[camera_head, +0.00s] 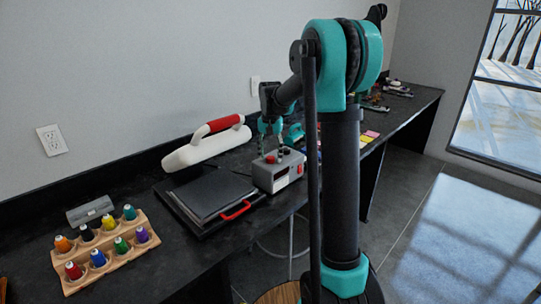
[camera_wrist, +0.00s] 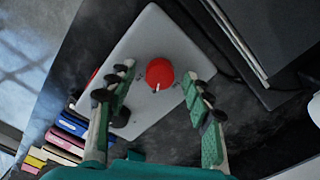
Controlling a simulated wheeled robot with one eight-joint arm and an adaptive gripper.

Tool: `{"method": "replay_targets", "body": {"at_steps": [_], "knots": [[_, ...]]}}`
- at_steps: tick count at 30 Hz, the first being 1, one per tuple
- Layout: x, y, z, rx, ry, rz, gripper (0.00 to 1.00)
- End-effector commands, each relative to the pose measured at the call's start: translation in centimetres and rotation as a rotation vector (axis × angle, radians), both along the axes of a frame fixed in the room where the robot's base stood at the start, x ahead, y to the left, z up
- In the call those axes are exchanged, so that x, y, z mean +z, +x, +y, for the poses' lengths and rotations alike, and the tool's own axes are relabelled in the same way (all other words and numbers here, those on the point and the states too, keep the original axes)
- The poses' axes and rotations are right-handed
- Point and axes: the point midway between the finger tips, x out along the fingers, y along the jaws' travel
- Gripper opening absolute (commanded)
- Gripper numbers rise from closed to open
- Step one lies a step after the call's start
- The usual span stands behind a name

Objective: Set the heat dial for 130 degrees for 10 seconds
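My gripper (camera_head: 265,128) points down above the box. In the wrist view my gripper (camera_wrist: 157,80) is open, its green-padded fingers on either side of the dial, with a gap at the left finger. The display's reading is too small to tell.
The heat press has a white upper arm with a red grip (camera_head: 218,123) and a dark flat base (camera_head: 210,192) left of the box. A wooden rack (camera_head: 112,258) of coloured thread spools stands at front left. Coloured books or pads (camera_wrist: 62,140) lie near the box.

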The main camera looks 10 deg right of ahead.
Motion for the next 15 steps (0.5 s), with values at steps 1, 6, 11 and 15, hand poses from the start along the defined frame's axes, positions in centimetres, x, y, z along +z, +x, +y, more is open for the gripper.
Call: {"method": "replay_targets", "body": {"at_steps": [1, 6, 11, 15], "knots": [[0.01, 0.00, 0.00, 0.000, 0.000, 0.000, 0.45], [0.02, 0.00, 0.00, 0.000, 0.000, 0.000, 0.24], [0.03, 0.00, 0.00, 0.000, 0.000, 0.000, 0.04], [0.03, -0.01, 0.00, 0.003, 0.000, 0.000, 0.01]]}}
